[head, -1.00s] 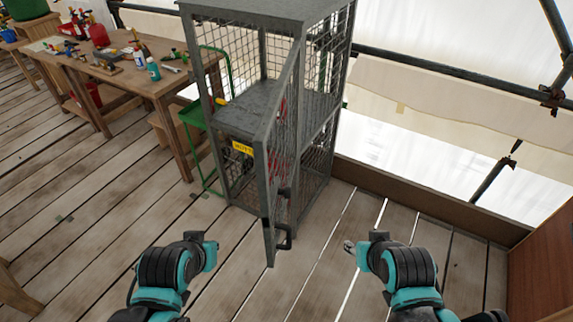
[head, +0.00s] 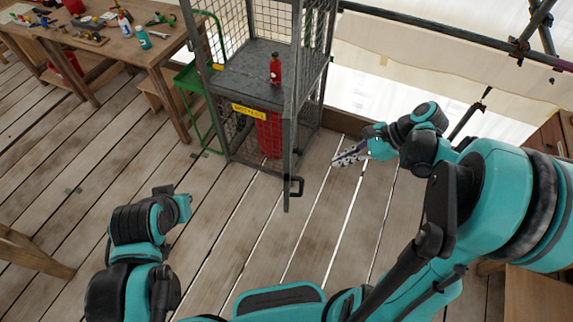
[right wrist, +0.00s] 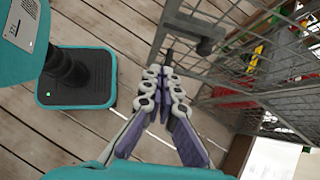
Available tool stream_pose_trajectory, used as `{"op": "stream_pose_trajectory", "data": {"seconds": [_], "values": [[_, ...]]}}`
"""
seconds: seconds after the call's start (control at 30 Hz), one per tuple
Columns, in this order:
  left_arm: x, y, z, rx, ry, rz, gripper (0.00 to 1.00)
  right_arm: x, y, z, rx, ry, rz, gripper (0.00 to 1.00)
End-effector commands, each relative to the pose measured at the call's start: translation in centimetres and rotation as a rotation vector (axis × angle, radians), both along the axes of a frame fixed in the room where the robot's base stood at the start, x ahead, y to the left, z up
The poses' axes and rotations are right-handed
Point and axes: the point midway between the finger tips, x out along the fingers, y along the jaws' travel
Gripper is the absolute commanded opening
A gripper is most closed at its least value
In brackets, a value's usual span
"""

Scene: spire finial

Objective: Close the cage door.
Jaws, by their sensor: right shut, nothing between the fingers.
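The grey mesh cage door (head: 289,130) stands open, seen almost edge-on in the head view and sticking out toward me from the front of the cage (head: 232,128). Its dark handle (head: 295,187) is on the right side near the lower end. My right gripper (head: 336,162) is shut and empty, to the right of the door and apart from it. In the right wrist view its fingers (right wrist: 163,82) are together, with grey bars and mesh just beyond. My left gripper (head: 183,204) is low at the left, away from the cage; its fingers cannot be made out.
A small red bottle (head: 275,69) stands on the cage shelf (head: 245,80), and a red cylinder (head: 268,135) stands below. A green trolley frame (head: 203,95) and a workbench (head: 150,65) with tools are on the left. Plank floor (head: 245,220) in front is clear.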

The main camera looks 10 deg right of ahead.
Motion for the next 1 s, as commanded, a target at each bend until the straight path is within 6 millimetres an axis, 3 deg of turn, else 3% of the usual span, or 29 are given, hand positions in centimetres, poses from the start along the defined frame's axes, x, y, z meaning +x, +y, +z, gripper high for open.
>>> {"op": "stream_pose_trajectory", "data": {"seconds": [0.1,0.27,0.7,1.0], "values": [[0.0,0.0,0.7,0.0,0.0,0.0,0.0,0.2,-0.6,0.4,0.05,0.043,-0.042,0.0],[0.0,0.0,0.3,0.0,0.0,0.0,0.0,0.4,0.3,-0.6,0.06,0.052,-0.045,0.0],[0.0,0.0,-1.7,0.0,0.0,0.0,0.0,1.9,6.4,-7.1,0.057,0.051,-0.043,0.0],[0.0,0.0,-1.7,0.0,0.0,0.0,0.0,2.7,9.8,-6.7,0.056,0.05,-0.045,0.0]]}}
